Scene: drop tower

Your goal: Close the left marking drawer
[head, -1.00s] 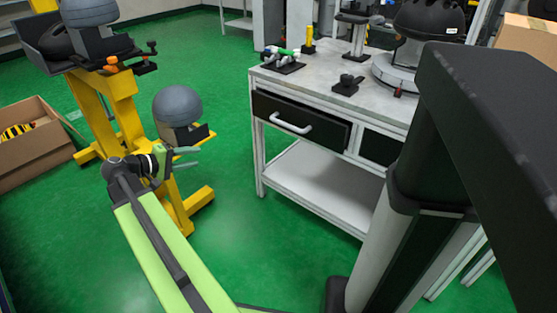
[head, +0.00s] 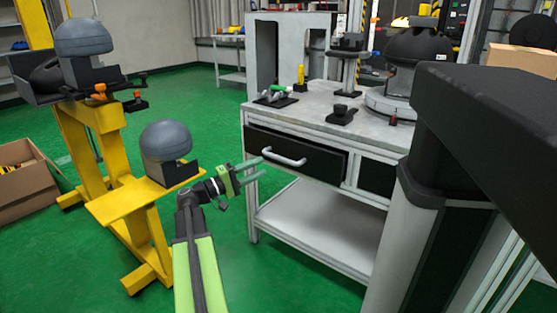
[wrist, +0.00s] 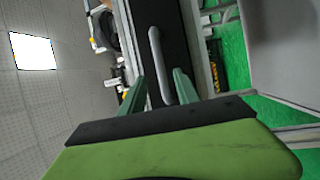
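The left drawer (head: 315,160) is a black front with a light grey bar handle (head: 284,156), under the grey top of the workbench (head: 325,118). Its front stands out a little from the bench frame, so it is partly open. My gripper (head: 256,169) is just left of the drawer, near the handle, with green fingers pointing at it. In the wrist view the drawer front (wrist: 163,25) and handle (wrist: 160,66) appear turned on end. The two fingers (wrist: 157,92) are apart, with the handle ahead between them. I cannot tell whether they touch the drawer.
A yellow stand (head: 110,160) with grey dome-shaped items is to the left. A cardboard box (head: 22,185) lies on the floor at far left. A lower shelf (head: 320,225) runs under the drawers. Small fixtures (head: 277,97) stand on the bench. Green floor is clear between stand and bench.

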